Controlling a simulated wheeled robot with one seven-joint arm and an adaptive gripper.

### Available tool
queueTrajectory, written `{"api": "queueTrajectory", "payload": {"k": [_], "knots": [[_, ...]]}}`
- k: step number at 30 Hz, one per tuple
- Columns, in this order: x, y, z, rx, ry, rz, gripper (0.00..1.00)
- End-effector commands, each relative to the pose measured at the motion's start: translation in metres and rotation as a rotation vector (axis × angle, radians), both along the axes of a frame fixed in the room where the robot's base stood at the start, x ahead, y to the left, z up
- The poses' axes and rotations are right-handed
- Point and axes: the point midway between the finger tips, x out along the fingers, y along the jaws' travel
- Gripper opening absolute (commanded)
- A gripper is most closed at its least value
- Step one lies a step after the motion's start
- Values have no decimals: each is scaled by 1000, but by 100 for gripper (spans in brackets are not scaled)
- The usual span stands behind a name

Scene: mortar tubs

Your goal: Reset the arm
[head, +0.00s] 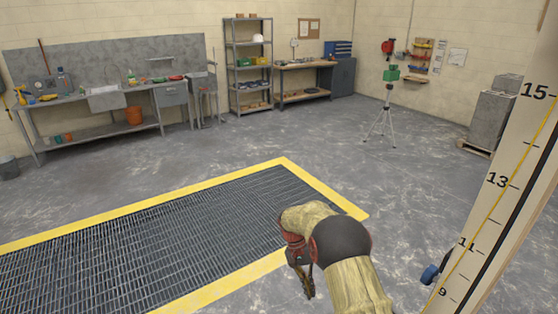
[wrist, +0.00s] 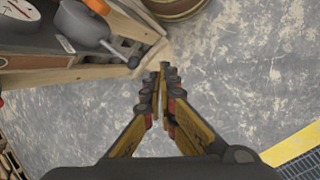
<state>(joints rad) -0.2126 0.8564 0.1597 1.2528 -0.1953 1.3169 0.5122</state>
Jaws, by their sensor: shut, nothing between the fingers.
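My arm reaches into the lower middle of the head view, above the floor beside the yellow-edged grate. My gripper (head: 308,287) hangs at its end, pointing down. In the wrist view my gripper (wrist: 163,80) shows with its two fingers brought together at the tips. It is shut and empty, and bare concrete floor (wrist: 230,90) lies beneath it.
In the wrist view a wooden-framed bench or machine (wrist: 80,65) with a grey rounded part stands close at upper left. A floor grate (head: 150,250) fills the lower left of the head view. A measuring board (head: 500,180) stands at right. A tripod (head: 382,122) stands farther back.

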Motion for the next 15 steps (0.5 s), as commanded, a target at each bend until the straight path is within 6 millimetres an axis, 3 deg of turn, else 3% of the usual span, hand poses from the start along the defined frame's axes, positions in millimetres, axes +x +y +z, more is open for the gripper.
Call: {"api": "queueTrajectory", "payload": {"k": [3, 15], "knots": [[-19, -4, 38, 70, -29, 65, 0], [-99, -22, 148, 234, -172, 232, 0]]}}
